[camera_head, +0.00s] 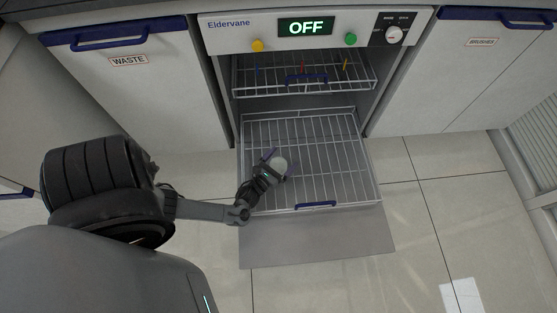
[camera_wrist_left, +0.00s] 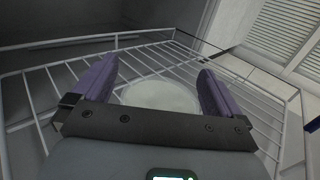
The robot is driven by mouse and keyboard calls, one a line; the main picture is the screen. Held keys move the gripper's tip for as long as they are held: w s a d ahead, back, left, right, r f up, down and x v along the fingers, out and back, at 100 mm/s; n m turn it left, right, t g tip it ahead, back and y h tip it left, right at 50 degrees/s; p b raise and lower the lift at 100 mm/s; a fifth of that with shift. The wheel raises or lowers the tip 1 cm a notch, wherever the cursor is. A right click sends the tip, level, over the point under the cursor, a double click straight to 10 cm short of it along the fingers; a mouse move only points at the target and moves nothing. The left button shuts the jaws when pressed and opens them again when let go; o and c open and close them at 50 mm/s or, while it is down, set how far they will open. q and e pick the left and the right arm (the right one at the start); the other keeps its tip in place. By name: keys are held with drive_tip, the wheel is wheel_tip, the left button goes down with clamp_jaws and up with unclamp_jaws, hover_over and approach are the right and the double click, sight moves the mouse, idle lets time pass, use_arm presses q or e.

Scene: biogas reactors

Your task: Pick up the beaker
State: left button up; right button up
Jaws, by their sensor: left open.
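The beaker (camera_head: 280,163) is a pale round shape in the pulled-out lower rack (camera_head: 330,178) of the dishwasher-like machine. In the left wrist view, the beaker (camera_wrist_left: 160,96) appears as a whitish disc between my fingers, its lower part hidden behind the gripper body. My left gripper (camera_head: 278,166) is open, with its two purple fingers on either side of the beaker (camera_wrist_left: 156,85). I cannot tell whether they touch it. My right gripper is not in view.
The machine's door (camera_head: 318,238) is folded down in front. An upper rack (camera_head: 340,84) with a few coloured items sits above. The panel display (camera_head: 305,27) reads OFF. WASTE (camera_head: 130,90) and BRUSHES (camera_head: 470,80) cabinets flank the machine. The tiled floor (camera_head: 440,220) at right is clear.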

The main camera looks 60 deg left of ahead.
use_arm(q)
drive_tip(key=shift+s+d, duration=0.1)
drive_tip(key=shift+d, duration=0.05)
drive_tip(key=shift+c, duration=0.8)
drive_tip(key=c, duration=0.9)
drive_tip(key=shift+o, duration=0.2)
drive_tip(key=shift+r, duration=0.15)
